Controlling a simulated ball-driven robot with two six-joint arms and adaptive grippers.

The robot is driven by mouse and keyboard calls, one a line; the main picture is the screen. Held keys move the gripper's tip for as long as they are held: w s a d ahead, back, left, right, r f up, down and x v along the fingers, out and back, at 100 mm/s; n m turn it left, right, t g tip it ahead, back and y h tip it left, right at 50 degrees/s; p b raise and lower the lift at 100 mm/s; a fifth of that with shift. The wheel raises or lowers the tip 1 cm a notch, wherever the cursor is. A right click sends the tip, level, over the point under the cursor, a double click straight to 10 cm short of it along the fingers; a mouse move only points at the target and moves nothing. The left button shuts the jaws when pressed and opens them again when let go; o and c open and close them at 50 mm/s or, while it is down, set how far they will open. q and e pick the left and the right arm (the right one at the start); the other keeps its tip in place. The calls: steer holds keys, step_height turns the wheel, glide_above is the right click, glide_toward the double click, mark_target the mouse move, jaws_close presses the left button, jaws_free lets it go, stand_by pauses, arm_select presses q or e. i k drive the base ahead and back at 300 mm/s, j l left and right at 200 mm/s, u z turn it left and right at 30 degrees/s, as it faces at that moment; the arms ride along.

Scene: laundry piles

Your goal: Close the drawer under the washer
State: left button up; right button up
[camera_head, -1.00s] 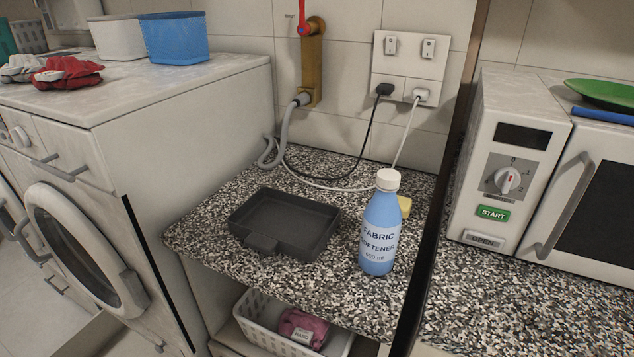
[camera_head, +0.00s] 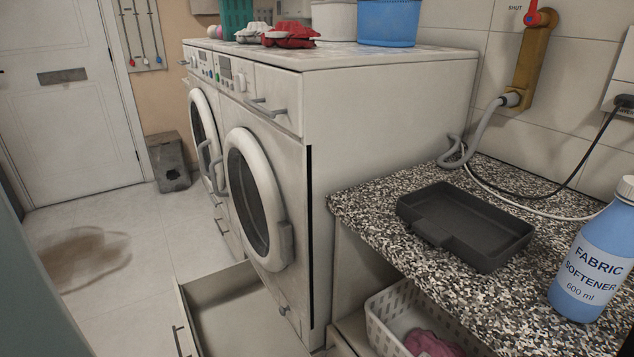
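The washer (camera_head: 290,215) is the nearer of two white front-loading machines, with a round door closed on its front. The drawer (camera_head: 190,322) under it is pulled out toward the left foreground. Its front panel has a grey bar handle (camera_head: 178,340) and is cut off by the bottom edge of the view. The inside of the drawer looks empty where it shows. Neither of my grippers is in view.
A speckled counter (camera_head: 360,215) on the right holds a dark tray (camera_head: 465,228) and a blue fabric softener bottle (camera_head: 592,255). A white basket (camera_head: 382,325) sits below it. A door (camera_head: 65,100) stands behind.

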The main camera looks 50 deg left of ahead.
mark_target(228, 311)
steer(key=k+j+u, duration=0.45)
steer(key=u, duration=1.9)
steer(key=i+j+z, duration=0.1)
steer(key=i+z, duration=0.25)
steer(key=i+j+z, duration=0.25)
steer(key=i+z, duration=0.15)
steer(key=i, duration=0.05)
